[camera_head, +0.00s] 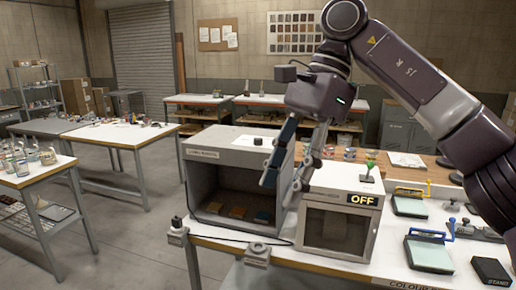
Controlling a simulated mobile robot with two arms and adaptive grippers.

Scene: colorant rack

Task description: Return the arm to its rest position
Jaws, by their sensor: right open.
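My right gripper (283,187) hangs down from the arm that comes in from the upper right. Its two fingers are spread apart with nothing between them. The fingertips show in front of the seam between a grey open-fronted booth (208,156) and a white box with an "OFF" label (345,182). I cannot tell whether they touch either one. My left gripper is not in view.
The booth holds a few small coloured pieces. Pale pads with clamps (430,254) and a black block (491,271) lie at the right of the bench. Side tables with small items stand at left. The floor (130,235) between is clear.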

